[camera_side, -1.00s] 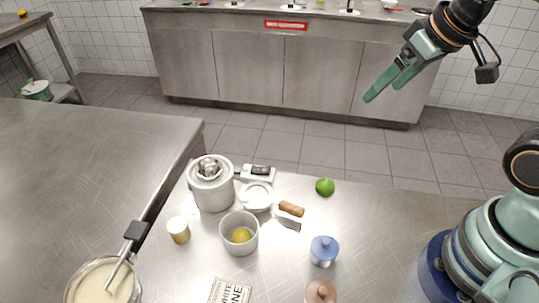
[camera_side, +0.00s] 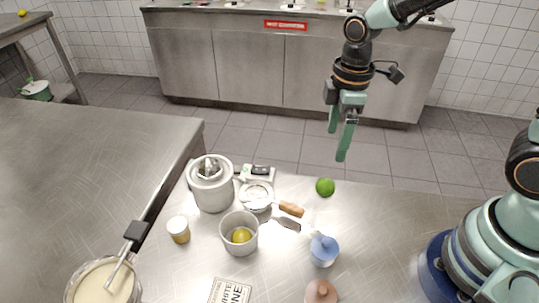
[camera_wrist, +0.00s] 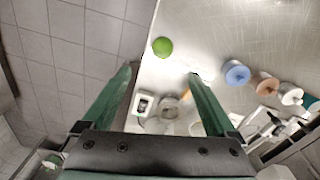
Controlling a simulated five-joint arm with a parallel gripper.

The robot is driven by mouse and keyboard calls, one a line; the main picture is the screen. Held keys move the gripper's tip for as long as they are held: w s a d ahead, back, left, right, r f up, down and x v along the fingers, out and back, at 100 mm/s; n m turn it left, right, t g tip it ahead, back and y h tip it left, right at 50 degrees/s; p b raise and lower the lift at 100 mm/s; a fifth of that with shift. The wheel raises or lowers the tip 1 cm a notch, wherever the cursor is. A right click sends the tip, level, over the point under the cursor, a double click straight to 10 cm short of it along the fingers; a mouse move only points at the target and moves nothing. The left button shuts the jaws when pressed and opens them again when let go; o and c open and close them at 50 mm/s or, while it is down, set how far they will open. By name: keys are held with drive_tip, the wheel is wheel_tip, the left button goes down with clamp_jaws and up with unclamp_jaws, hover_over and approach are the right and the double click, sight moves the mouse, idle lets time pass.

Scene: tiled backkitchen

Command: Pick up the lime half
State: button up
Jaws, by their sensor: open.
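The green lime half (camera_side: 325,187) lies on the steel worktop near its back edge, in the right half of the side view. In the wrist view the lime half (camera_wrist: 162,47) shows beyond the fingertips, near the counter edge. My gripper (camera_side: 338,146) hangs above and apart from it, with its fingers pointing down. In the wrist view my gripper (camera_wrist: 162,72) has its two green fingers spread apart with nothing between them. The cut face of the lime cannot be made out.
A brown-handled tool (camera_side: 291,209) and a small strainer (camera_side: 256,197) lie left of the lime. A grey pot with a yellow fruit (camera_side: 239,246), a lidded canister (camera_side: 212,190) and a blue-topped container (camera_side: 324,249) stand nearby. Worktop right of the lime is clear.

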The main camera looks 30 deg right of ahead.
sight(327, 181)
drive_tip(key=shift+n, duration=0.4)
wheel_tip(327, 181, down, 13)
drive_tip(key=shift+a+f, duration=0.1)
drive_tip(key=shift+a, duration=0.05)
idle(0.4)
drive_tip(key=c, duration=1.2)
